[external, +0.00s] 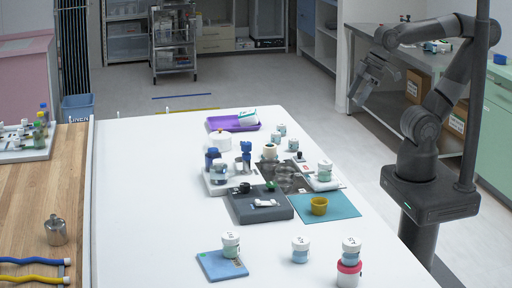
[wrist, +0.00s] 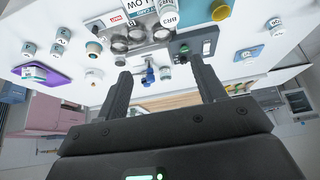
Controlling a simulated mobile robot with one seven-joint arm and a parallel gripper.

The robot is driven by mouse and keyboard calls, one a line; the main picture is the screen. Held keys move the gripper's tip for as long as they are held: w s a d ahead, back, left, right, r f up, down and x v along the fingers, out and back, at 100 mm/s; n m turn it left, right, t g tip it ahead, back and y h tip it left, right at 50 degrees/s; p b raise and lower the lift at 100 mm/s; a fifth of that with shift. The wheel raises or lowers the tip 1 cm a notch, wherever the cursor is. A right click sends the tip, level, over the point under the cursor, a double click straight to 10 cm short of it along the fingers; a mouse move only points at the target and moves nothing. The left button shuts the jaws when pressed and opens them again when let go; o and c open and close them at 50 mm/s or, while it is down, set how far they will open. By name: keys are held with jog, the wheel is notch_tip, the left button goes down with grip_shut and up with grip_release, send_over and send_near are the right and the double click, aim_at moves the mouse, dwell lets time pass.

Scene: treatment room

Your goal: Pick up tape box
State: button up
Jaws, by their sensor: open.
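In the wrist view a white and green box (wrist: 34,72) lies on the purple tray (wrist: 50,86) at the left. My gripper (external: 361,93) is raised off the right side of the table, well away from the tray. In the wrist view its two fingers (wrist: 162,80) are apart with nothing held between them.
The white table (external: 150,200) holds several lidded jars, a grey block (external: 262,207), a yellow cup (external: 319,205) on a teal mat (external: 340,211), and a blue pad (external: 214,265). The table's left strip is clear.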

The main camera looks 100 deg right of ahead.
jog(key=w+d+r+m+g+h, duration=0.1)
jog(key=w+d+r, duration=0.2)
jog(key=w+d, duration=0.85)
jog(key=m, duration=0.3)
send_over(249, 112)
jog(key=s, duration=0.4)
notch_tip(249, 112, down, 19)
jog(key=shift+h, duration=0.3)
jog(key=x, duration=0.5)
jog(key=shift+w+a+f, duration=0.1)
jog(key=shift+w+f, duration=0.1)
jog(key=shift+w, duration=0.15)
jog(key=x, duration=0.5)
jog(key=shift+a, duration=0.15)
